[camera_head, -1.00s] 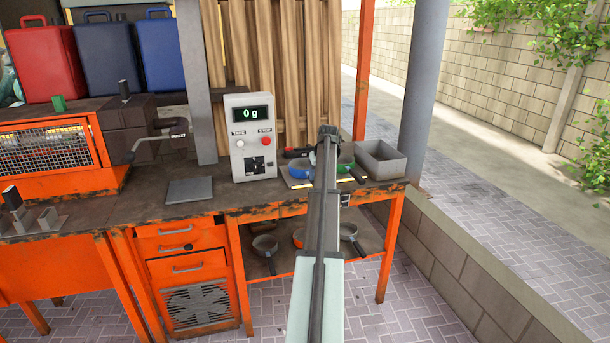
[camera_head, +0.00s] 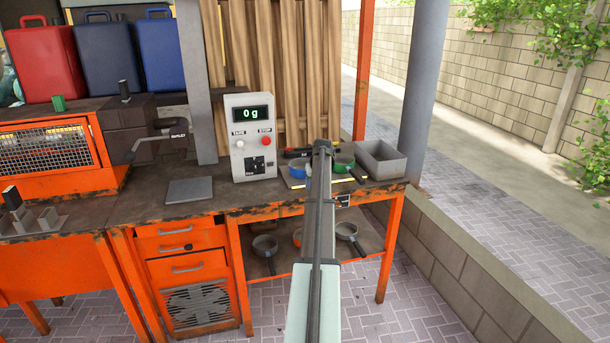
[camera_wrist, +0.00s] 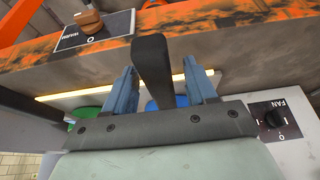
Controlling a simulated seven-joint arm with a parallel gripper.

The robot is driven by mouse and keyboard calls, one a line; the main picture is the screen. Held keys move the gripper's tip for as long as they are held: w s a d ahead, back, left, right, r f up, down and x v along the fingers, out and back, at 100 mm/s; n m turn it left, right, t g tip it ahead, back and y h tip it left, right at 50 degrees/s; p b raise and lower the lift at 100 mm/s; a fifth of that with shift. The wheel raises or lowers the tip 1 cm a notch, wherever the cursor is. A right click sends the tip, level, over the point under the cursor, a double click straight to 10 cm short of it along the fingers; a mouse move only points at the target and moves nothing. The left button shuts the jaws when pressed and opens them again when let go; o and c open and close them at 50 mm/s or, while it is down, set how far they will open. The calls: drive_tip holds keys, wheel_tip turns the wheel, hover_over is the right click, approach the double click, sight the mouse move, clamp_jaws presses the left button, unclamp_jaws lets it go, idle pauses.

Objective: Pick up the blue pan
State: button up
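The blue pan (camera_head: 298,170) sits on the stove plate on the bench, just left of my arm, which hides part of it. In the wrist view a strip of blue pan (camera_wrist: 181,100) shows behind the fingers. My gripper (camera_wrist: 160,67) is open, its two blue-grey fingers apart. A black handle (camera_wrist: 152,58), seemingly the blue pan's, stands between them with a gap on each side. In the head view my fingertips are hidden behind my arm.
A green pan (camera_head: 343,162) is right of my arm, with a grey bin (camera_head: 381,160) beyond it. A scale box reading 0 g (camera_head: 250,137) stands to the left. Several pans sit on the lower shelf (camera_head: 285,262). The orange bench edge (camera_wrist: 225,30) is close to the gripper.

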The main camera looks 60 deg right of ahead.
clamp_jaws()
idle(0.3)
